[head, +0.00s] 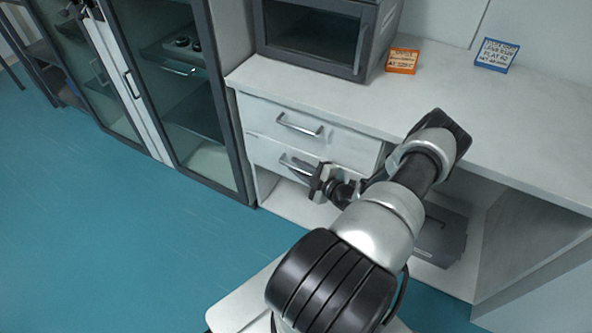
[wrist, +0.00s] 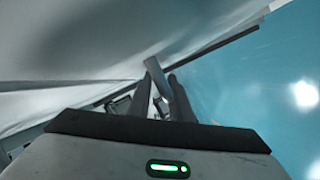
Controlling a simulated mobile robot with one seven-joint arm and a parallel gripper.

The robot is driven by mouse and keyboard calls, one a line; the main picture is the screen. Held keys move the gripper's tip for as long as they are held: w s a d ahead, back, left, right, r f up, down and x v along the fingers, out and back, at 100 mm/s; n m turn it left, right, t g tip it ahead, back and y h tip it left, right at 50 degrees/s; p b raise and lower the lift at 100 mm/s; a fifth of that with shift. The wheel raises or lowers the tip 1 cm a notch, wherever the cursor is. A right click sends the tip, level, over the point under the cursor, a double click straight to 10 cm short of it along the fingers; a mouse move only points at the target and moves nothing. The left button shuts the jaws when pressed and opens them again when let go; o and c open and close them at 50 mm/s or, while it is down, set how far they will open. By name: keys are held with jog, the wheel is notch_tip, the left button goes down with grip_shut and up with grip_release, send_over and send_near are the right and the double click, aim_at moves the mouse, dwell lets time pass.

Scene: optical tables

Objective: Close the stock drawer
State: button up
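The white cabinet under the counter has two drawers, and no label shows which is the stock drawer. The upper drawer (head: 345,137) looks flush, with a bar handle (head: 300,125). The lower drawer (head: 262,152) has a similar handle (head: 292,166), partly hidden by my gripper; I cannot tell whether it stands slightly out. My gripper (head: 318,184) is at the right end of the lower handle. In the wrist view, the two dark fingers (wrist: 162,97) are close together with a light grey bar (wrist: 156,74) between or just beyond them. Whether they grip it is unclear.
A glass-door cabinet (head: 180,90) stands at the left. A dark oven-like box (head: 310,40), an orange card (head: 402,61) and a blue card (head: 496,54) stand on the counter (head: 450,110). An open shelf bay is at the right. The teal floor (head: 100,230) is clear.

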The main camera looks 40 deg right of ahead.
jog(key=shift+o, duration=0.7)
jog(key=shift+a, duration=0.1)
jog(key=p+v, duration=0.2)
jog(key=v, duration=1.5)
jog(key=shift+s, duration=0.25)
jog(key=shift+a, duration=0.1)
